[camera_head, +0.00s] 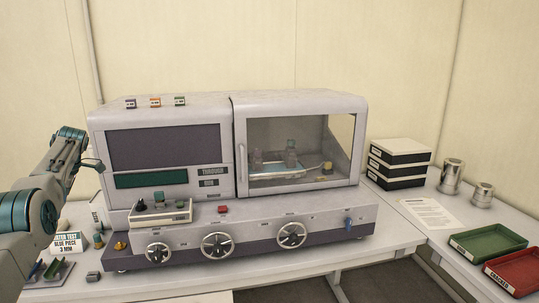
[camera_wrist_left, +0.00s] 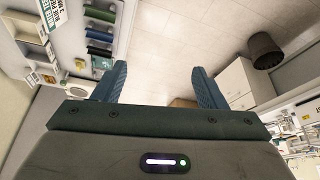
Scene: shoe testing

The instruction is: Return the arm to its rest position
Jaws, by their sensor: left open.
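My left arm comes in from the left in the head view. My left gripper shows in the wrist view (camera_wrist_left: 160,84), with its two blue fingers wide apart. Nothing is between the fingers, and pale floor (camera_wrist_left: 165,40) lies beyond them. In the head view the arm's upper part is raised beside the left end of the testing machine (camera_head: 165,195); the fingers are hard to make out there. My right arm and gripper are not in view.
The machine's glass door (camera_head: 300,150) is shut, with small items behind it. A white sign (camera_head: 67,243) and small pieces stand near my arm. At right are stacked boxes (camera_head: 398,162), metal cups (camera_head: 451,176), a green tray (camera_head: 487,243) and a red tray (camera_head: 516,270).

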